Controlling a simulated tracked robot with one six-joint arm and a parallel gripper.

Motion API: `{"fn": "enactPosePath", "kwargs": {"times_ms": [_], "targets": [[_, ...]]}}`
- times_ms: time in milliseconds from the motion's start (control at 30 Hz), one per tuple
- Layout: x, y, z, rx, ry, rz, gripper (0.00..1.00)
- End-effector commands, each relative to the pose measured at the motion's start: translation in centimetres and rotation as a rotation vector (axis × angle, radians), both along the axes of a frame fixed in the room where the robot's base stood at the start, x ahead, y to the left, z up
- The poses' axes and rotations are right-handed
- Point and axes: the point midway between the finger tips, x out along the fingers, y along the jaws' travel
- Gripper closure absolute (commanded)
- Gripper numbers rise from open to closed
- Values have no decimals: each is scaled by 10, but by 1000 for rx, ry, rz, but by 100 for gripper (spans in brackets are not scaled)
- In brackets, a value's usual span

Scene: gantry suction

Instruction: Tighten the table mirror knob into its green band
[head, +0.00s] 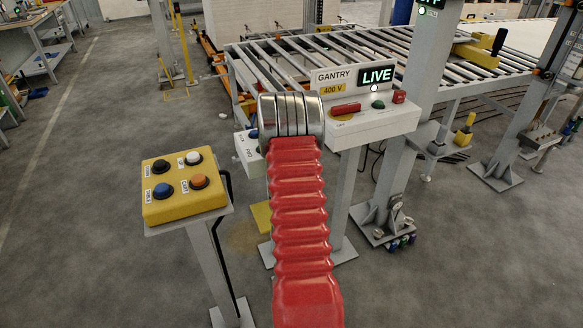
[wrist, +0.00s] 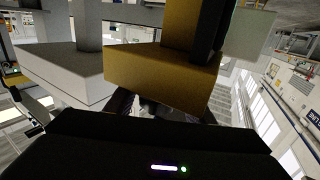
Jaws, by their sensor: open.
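I cannot make out the table mirror, its knob or a green band in either view. My gripper (wrist: 162,110) shows in the wrist view as dark fingers beyond the black housing, apart and with nothing seen held between them. A yellow-brown block (wrist: 160,68) with a dark post fills the space just beyond the fingers; I cannot tell whether they touch it. In the head view, my red ribbed arm covers the centre, and my gripper is not visible there.
A yellow button box (head: 184,205) stands on a post at left. A roller table (head: 330,55) and grey columns stand behind. Open floor (head: 90,240) lies at left. A pale slab (wrist: 60,70) is left of the block.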

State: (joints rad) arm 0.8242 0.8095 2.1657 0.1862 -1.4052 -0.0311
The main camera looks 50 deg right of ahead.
Motion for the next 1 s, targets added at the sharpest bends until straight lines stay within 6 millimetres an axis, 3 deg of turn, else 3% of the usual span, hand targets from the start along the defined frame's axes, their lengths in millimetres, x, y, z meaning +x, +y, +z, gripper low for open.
{"fn": "enactPosePath", "kwargs": {"times_ms": [367, 1000], "targets": [[-10, 15, 1, 0, -1, -2, 51], [-65, 105, -1, 1, 2, 0, 51]]}}
